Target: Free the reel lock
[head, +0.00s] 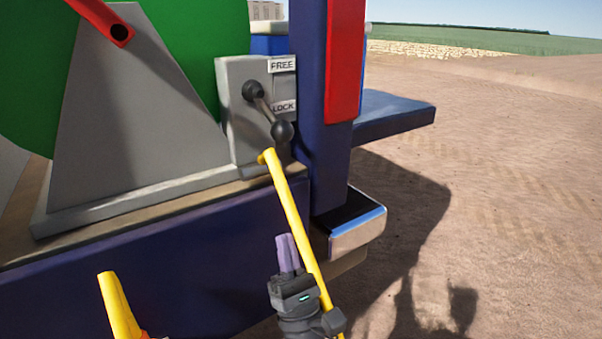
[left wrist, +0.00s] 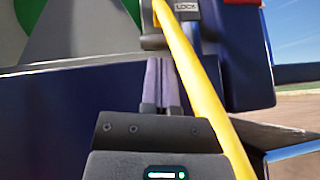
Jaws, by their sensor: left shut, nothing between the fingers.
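The reel lock is a grey box (head: 236,132) beside the green reel (head: 195,45). Its dark lever (head: 262,105) slants down to a round knob (head: 282,131). The knob is just below the LOCK label (head: 284,106), and the FREE label (head: 283,65) is higher up. My left gripper (head: 287,243) is below the lever, apart from it, with its purple fingers pointing up. The fingers are shut and empty; they also show in the left wrist view (left wrist: 162,82). That view shows the LOCK label (left wrist: 186,6) at its top edge, with the knob not clearly visible. My right gripper is not in view.
A yellow bar (head: 287,205) runs slanting close along the right side of my left gripper, its top end just below the knob. Another yellow bar (head: 118,305) stands lower left. A blue post (head: 322,165) rises right of the lock. Open dirt ground lies right.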

